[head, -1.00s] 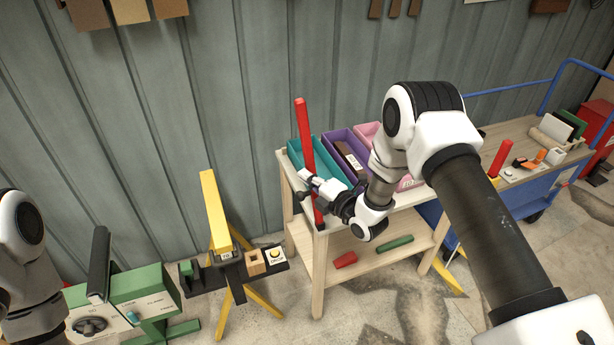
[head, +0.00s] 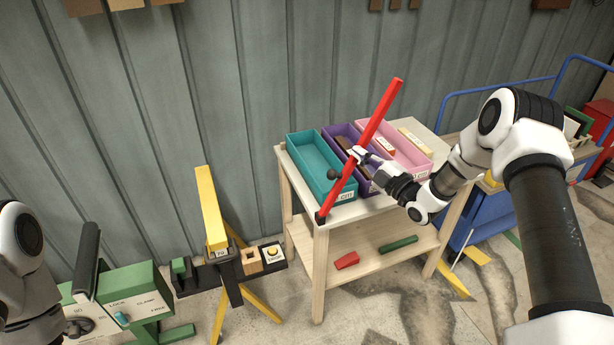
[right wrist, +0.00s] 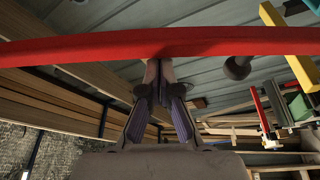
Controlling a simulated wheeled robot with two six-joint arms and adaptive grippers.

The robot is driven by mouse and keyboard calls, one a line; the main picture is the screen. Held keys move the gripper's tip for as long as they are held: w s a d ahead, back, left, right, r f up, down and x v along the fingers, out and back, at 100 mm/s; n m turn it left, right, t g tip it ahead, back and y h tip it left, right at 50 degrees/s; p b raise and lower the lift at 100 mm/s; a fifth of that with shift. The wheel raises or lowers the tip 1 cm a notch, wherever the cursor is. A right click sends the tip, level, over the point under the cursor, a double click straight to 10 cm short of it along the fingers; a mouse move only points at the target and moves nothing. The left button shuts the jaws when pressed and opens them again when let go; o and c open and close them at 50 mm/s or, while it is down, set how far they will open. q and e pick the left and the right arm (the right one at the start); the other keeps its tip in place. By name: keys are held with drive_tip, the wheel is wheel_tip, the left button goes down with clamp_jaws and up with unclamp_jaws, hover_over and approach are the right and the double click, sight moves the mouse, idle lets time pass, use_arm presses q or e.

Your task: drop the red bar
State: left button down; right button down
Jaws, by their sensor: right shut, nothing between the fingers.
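The red bar (head: 382,117) rises from a dark fitting at the wooden bench's front left corner and leans right, over the bins. A dark round knob (head: 333,174) sits beside its lower half. My right gripper (head: 359,154) is shut and empty, with its fingertips at the bar's middle; I cannot tell whether they touch it. In the right wrist view the red bar (right wrist: 230,42) crosses the whole width just past the shut fingertips (right wrist: 158,72). My left gripper is out of view; only part of my left arm shows at the left edge.
The wooden bench (head: 287,168) carries a teal bin (head: 308,152), a purple bin (head: 333,134) and a pink bin (head: 415,152). Red and green pieces lie on its lower shelf. A yellow bar (head: 211,208) on a stand and a green machine (head: 135,283) are at left.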

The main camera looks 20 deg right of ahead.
drive_tip(key=d+f+m+t+h+b, duration=0.1)
drive_tip(key=d+f+m+h+b, duration=0.1)
drive_tip(key=d+f+m+b, duration=0.5)
drive_tip(key=d+f+m+t+h+b, duration=0.2)
drive_tip(key=d+f+m+b, duration=0.6)
drive_tip(key=f+b, duration=0.8)
drive_tip(key=shift+w+d+h+b, duration=0.15)
drive_tip(key=shift+d+h+b, duration=0.3)
drive_tip(key=shift+b, duration=0.3)
